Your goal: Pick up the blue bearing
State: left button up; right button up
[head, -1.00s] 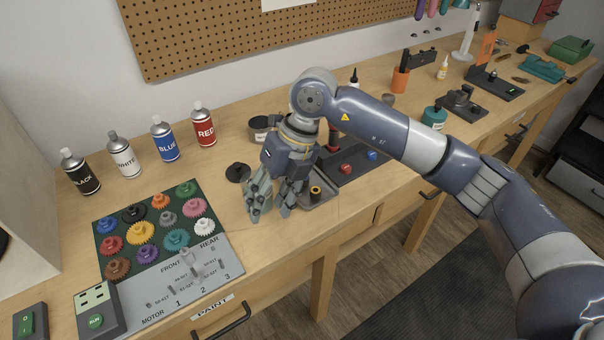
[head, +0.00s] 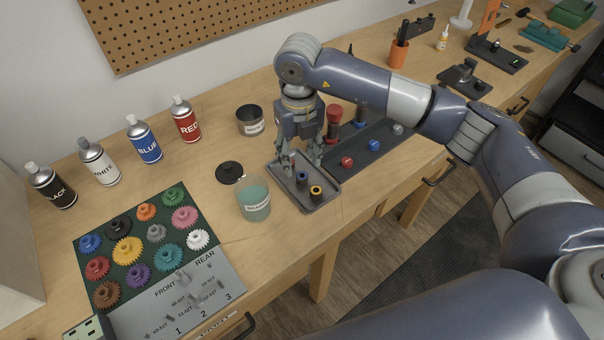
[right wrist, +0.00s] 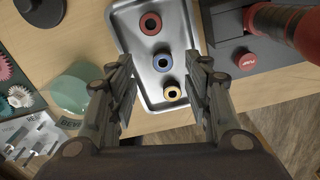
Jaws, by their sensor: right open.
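The blue bearing (head: 303,177) stands in a small grey metal tray (head: 318,205). In the right wrist view the blue bearing (right wrist: 162,61) is a ring with a dark hole, in line between a red bearing (right wrist: 151,23) and a yellow-orange bearing (right wrist: 172,93). My right gripper (head: 301,162) points down over the tray, open and empty. In the wrist view its two fingers (right wrist: 163,88) are spread either side of the bearing row, not touching the blue one. In the head view the fingers hide the red bearing. My left gripper is not in view.
A translucent green cup (head: 254,200) stands just left of the tray, with a black disc (head: 229,172) behind it. A dark press base (head: 378,147) with red and blue buttons sits to the right. A gear board (head: 150,245) lies at the left.

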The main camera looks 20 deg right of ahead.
aim_at(302, 175)
jog(key=shift+f+p, duration=0.3)
jog(key=shift+f, duration=0.1)
jog(key=f, duration=0.1)
jog(key=f+p, duration=0.1)
jog(key=f, duration=0.2)
jog(key=shift+s+d+p, duration=0.25)
jog(key=shift+s+p, duration=0.05)
jog(key=shift+p, duration=0.05)
jog(key=shift+f, duration=0.25)
jog(key=shift+w, duration=0.15)
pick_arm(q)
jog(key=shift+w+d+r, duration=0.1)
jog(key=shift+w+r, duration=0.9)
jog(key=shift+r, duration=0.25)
pick_arm(e)
grip_shut()
